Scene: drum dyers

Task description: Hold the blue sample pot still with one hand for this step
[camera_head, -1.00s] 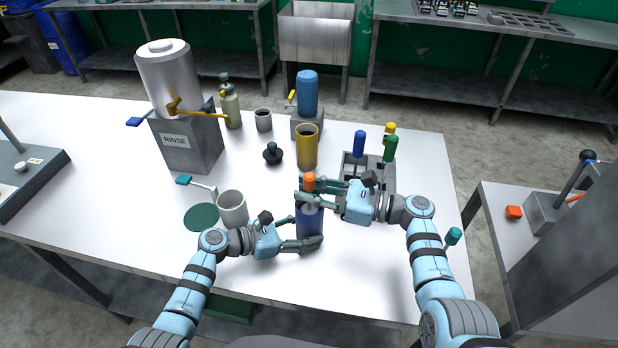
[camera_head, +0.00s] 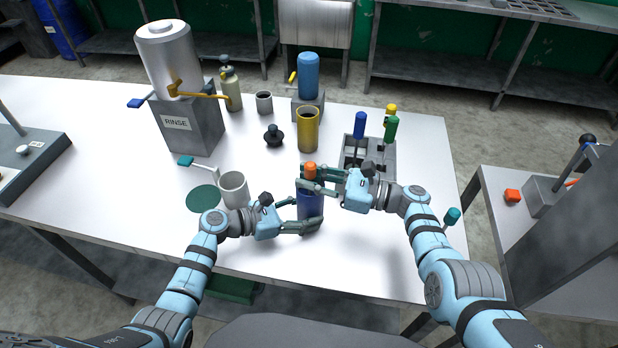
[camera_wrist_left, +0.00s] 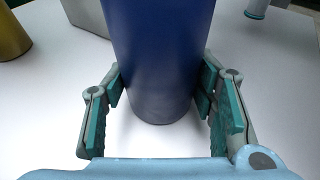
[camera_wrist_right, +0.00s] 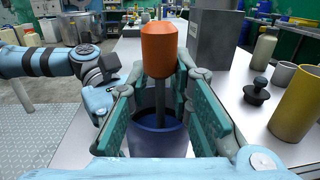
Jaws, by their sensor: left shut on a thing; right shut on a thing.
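The blue pot (camera_head: 310,207) stands upright near the front of the white table. My left gripper (camera_head: 306,214) is shut around its lower body; the left wrist view shows the dark blue wall (camera_wrist_left: 158,60) between the fingers. An orange-topped tool (camera_head: 310,168) stands in the pot, its grey shaft going down into the opening. My right gripper (camera_head: 309,181) is shut on this shaft, just below the orange knob (camera_wrist_right: 159,50) and above the pot's rim (camera_wrist_right: 140,121). The shaft's lower end is hidden inside the pot.
A yellow cylinder (camera_head: 307,130) and a dark stopper (camera_head: 273,136) stand behind. A grey rack (camera_head: 350,152) with coloured handles is beyond my right gripper.

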